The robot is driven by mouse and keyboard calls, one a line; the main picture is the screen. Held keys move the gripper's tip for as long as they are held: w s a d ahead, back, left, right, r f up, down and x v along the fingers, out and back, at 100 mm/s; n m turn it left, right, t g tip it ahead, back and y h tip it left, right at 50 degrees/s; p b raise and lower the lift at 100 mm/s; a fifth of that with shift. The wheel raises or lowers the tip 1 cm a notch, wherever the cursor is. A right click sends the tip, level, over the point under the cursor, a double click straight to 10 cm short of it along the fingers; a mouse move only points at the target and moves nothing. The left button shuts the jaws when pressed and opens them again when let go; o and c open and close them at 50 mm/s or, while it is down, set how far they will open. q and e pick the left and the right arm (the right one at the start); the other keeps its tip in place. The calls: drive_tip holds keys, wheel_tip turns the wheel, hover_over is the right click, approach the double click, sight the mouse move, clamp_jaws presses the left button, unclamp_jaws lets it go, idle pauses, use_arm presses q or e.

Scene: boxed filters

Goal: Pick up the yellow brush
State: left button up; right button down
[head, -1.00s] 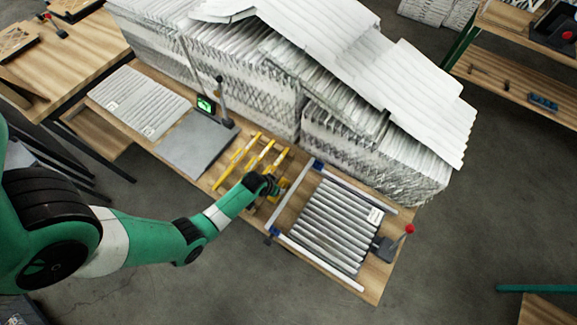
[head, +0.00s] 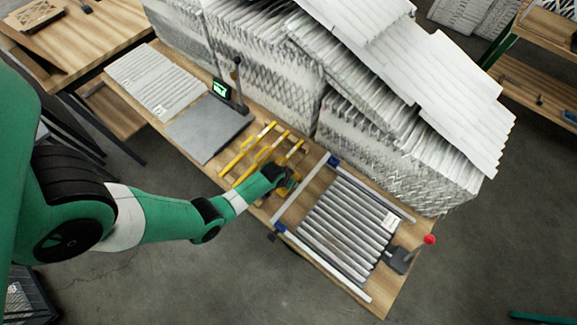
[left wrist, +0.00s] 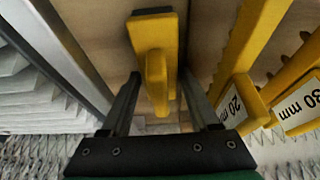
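The yellow brush (left wrist: 155,45) lies on the wooden table in the left wrist view, its yellow handle pointing down the picture between my fingers. My left gripper (left wrist: 160,95) is open, with one finger on each side of the handle and gaps showing on both sides. In the head view the left gripper (head: 286,182) is over the table between the yellow combs and the roller frame, largely covering the brush. My right gripper is not in view.
Yellow combs lie close beside the brush, one labelled 20 mm (left wrist: 233,105) and one 30 mm (left wrist: 300,108). The roller frame (head: 345,225) stands to the right. Tall stacks of pleated filters (head: 262,70) stand behind. A grey plate (head: 208,127) lies to the left.

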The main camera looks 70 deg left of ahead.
use_arm(q)
clamp_jaws()
drive_tip(key=shift+r, duration=0.15)
